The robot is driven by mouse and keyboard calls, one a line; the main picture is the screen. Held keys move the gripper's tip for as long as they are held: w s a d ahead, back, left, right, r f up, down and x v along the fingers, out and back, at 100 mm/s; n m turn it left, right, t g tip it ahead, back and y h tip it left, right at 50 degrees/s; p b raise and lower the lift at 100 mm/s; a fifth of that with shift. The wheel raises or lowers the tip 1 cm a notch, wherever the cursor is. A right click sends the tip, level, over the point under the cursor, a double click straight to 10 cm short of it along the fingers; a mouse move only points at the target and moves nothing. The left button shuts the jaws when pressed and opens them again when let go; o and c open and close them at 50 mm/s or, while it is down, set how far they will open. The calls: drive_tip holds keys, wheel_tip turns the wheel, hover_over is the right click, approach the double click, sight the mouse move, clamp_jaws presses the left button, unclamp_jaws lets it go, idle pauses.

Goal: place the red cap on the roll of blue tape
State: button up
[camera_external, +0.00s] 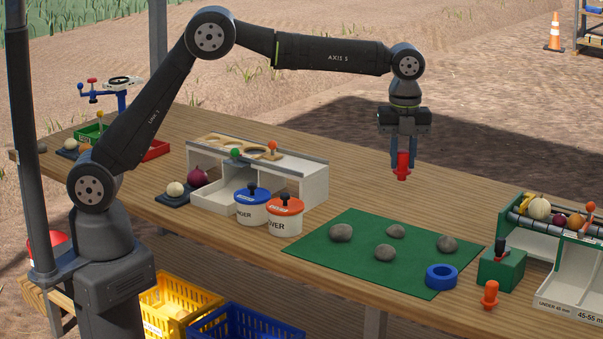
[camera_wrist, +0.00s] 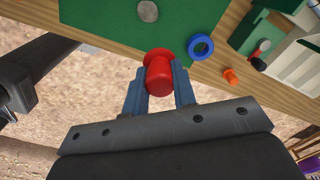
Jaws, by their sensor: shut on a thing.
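Several grey stones (camera_external: 385,252) lie on the green mat (camera_external: 330,262). An orange peg-like piece (camera_external: 490,295) and a green box (camera_external: 500,270) with a black knob stand right of the tape. Lidded tubs (camera_external: 285,217) stand left of the mat. A sorting rack (camera_external: 570,290) is at the right.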

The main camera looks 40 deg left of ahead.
drive_tip(key=s+d+f+m, duration=0.2)
drive_tip(key=s+d+m, duration=0.1)
drive_tip(key=s+d, duration=1.05)
approach(442, 271)
drive_tip(key=shift+s, duration=0.1)
drive_tip(key=shift+f, duration=2)
drive_tip(key=shift+f, duration=0.1)
drive_tip(key=o, duration=0.5)
drive_tip(key=shift+f, duration=0.1)
drive_tip(key=o, duration=0.5)
drive_tip(key=shift+c, duration=0.2)
